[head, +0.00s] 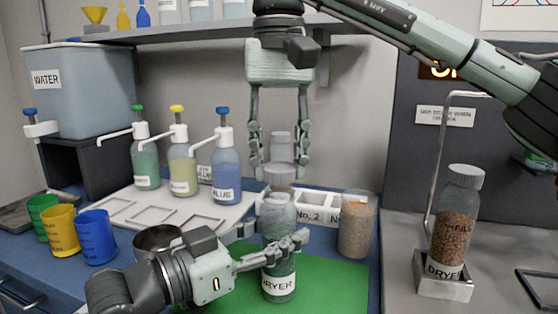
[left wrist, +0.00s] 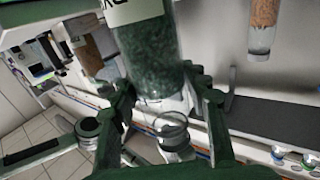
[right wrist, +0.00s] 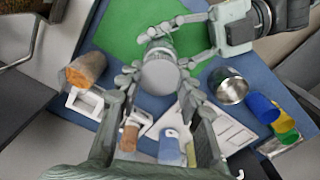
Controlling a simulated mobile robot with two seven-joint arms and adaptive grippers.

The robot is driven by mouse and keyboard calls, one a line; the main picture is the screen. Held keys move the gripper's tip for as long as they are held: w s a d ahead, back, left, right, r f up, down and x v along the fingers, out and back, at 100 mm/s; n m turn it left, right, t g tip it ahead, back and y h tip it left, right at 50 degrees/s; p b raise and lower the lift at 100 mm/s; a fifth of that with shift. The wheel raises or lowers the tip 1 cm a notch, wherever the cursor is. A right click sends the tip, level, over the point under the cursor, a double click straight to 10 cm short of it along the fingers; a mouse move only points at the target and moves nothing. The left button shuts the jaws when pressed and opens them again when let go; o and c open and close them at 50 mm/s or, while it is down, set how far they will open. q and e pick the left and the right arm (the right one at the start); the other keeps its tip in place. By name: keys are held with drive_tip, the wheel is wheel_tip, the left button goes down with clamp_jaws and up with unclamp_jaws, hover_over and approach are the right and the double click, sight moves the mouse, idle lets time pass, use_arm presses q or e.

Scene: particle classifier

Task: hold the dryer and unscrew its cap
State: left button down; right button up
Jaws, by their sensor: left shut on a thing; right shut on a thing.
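The dryer (head: 279,285) is a clear bottle with dark green contents, upright above the green mat. My left gripper (head: 272,248) is shut around its body from the left. The dryer's green contents also show in the left wrist view (left wrist: 150,65), upside down. The grey round cap (right wrist: 160,77) is at the top of the dryer. My right gripper (head: 280,168) reaches down from above, with its fingers shut on the cap's two sides. The right wrist view looks down on this cap between the fingers. I cannot tell whether the cap is still seated on the thread.
A second dryer bottle (head: 455,225) with brown beads stands in a holder at right. A brown-filled jar (head: 357,225) stands right of the held dryer. Pump bottles (head: 181,160), coloured cups (head: 61,232) and a metal beaker (head: 158,240) are at left. The green mat (head: 335,285) has free room.

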sight(278, 167)
drive_tip(key=shift+r, duration=2)
use_arm(q)
drive_tip(key=c, duration=0.7)
unclamp_jaws()
use_arm(e)
drive_tip(key=shift+o, duration=0.2)
use_arm(q)
drive_tip(key=v, duration=1.2)
